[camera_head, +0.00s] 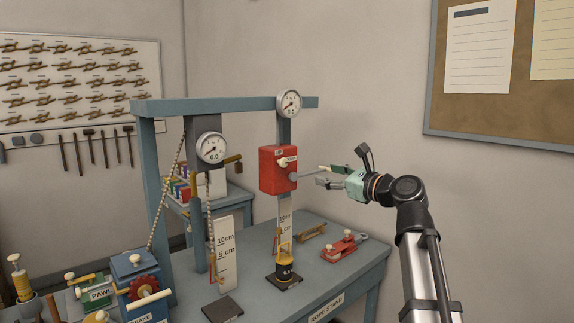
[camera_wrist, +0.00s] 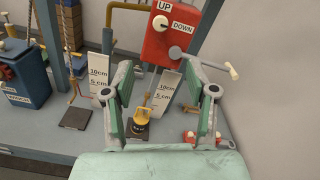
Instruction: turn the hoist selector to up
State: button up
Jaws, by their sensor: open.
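The hoist is a red box (camera_head: 270,170) on the stand's right post. In the wrist view the hoist box (camera_wrist: 160,48) is at the top centre, with an UP label (camera_wrist: 165,5) and a DOWN label (camera_wrist: 182,27). The hoist selector (camera_wrist: 160,22) is a small cream knob at the left of the labels; it also shows in the head view (camera_head: 286,161). I cannot tell which label it points to. My gripper (camera_head: 324,176) is open and apart from the selector, right of the box. In the wrist view its fingers (camera_wrist: 160,95) spread below the box, with nothing between them.
A grey crank with a cream handle (camera_wrist: 232,70) sticks out from the box's right side, close to my right finger. The blue bench (camera_head: 340,285) also holds red blocks (camera_head: 343,246).

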jog(key=p, duration=0.3)
send_near(285, 163)
jog(key=shift+m, duration=0.4)
jog(key=x, duration=0.9)
jog(key=shift+w, duration=0.1)
grip_shut()
